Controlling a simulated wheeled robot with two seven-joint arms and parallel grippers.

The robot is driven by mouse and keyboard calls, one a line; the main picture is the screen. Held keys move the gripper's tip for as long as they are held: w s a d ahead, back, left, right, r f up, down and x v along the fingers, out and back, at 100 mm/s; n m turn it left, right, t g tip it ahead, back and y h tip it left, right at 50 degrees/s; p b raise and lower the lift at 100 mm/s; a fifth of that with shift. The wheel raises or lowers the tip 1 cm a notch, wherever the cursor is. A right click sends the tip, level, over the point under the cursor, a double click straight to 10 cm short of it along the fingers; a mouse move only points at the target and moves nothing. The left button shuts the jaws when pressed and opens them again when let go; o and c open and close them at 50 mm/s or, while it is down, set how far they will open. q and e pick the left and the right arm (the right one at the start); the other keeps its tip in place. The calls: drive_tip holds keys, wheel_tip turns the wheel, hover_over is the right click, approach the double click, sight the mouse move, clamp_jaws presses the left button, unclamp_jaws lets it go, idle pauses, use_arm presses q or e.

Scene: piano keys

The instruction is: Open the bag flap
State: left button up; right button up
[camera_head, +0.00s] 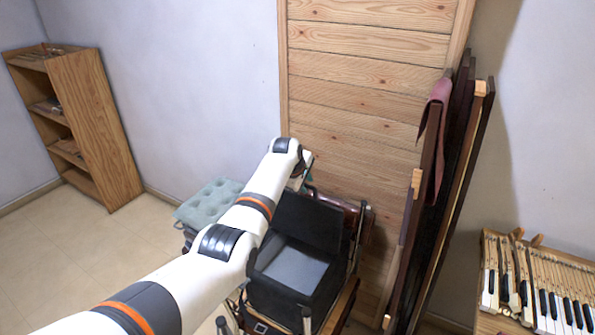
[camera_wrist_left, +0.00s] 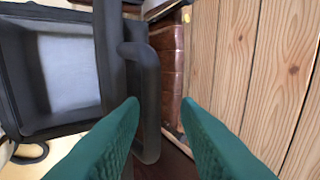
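The black bag (camera_head: 275,290) sits on a chair in the head view, its top open on a pale grey interior (camera_head: 293,268). Its black flap (camera_head: 308,222) stands raised at the back of the opening. The wrist view shows the same grey interior (camera_wrist_left: 68,70) at left and the flap edge-on with a dark handle (camera_wrist_left: 148,95). My left gripper (camera_head: 303,180) is above the flap's top edge; its teal fingers (camera_wrist_left: 160,108) are spread apart. The handle's lower end lies between or just beyond the fingertips; contact cannot be told. My right gripper is not in view.
A brown leather chair back (camera_wrist_left: 168,75) stands behind the flap, close to the wood-panelled wall (camera_head: 365,75). Dark boards (camera_head: 440,190) lean at right. Piano keys (camera_head: 550,305) are at lower right. A tufted stool (camera_head: 208,203) and a wooden shelf (camera_head: 95,130) stand left.

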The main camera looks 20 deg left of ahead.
use_arm(q)
drive_tip(key=b+v, duration=0.1)
drive_tip(key=v, duration=0.9)
drive_tip(key=shift+s+r, duration=0.15)
drive_tip(key=shift+s, duration=0.05)
drive_tip(key=shift+a, duration=0.15)
